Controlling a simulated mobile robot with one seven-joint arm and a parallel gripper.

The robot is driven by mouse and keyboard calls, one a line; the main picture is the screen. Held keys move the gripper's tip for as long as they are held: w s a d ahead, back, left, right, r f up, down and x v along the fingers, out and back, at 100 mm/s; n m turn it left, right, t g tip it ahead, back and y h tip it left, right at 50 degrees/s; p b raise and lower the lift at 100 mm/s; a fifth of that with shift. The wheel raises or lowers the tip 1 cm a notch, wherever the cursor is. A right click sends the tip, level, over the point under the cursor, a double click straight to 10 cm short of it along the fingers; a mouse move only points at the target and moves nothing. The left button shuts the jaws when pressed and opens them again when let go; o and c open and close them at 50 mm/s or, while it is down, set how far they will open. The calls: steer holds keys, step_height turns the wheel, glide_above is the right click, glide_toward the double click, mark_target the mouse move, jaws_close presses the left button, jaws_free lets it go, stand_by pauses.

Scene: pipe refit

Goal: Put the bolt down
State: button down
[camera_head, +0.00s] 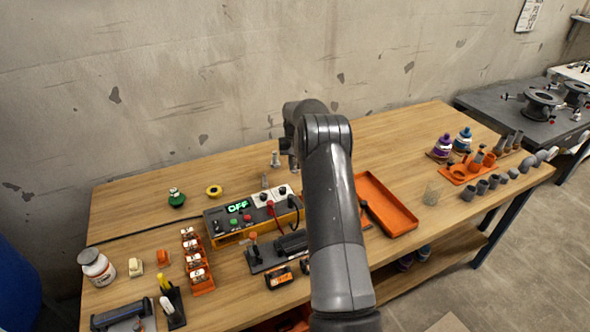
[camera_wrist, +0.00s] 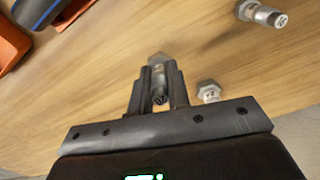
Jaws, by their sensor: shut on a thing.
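My gripper (camera_wrist: 158,92) is shut on a grey metal bolt (camera_wrist: 158,61), with a finger on each side of it. The bolt's hex head points away from the wrist, and the wood table shows behind it. Whether the bolt touches the table cannot be told. A second bolt (camera_wrist: 209,92) is to the right of the fingers, partly hidden by the gripper body. A third bolt (camera_wrist: 262,14), with a marked end, is at the upper right. In the head view two bolts, one at the back (camera_head: 275,160) and one nearer (camera_head: 265,182), show left of my arm.
An orange-and-grey control box (camera_head: 240,209) with a green OFF display stands in front of the bolts. An orange tray (camera_head: 392,208) lies right of my arm. The back table strip is fairly clear.

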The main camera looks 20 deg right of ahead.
mark_target(295, 169)
steer(key=shift+f, duration=1.4)
steer(key=shift+f, duration=0.1)
steer(key=c, duration=1.4)
jaws_free()
steer(key=shift+o, duration=0.2)
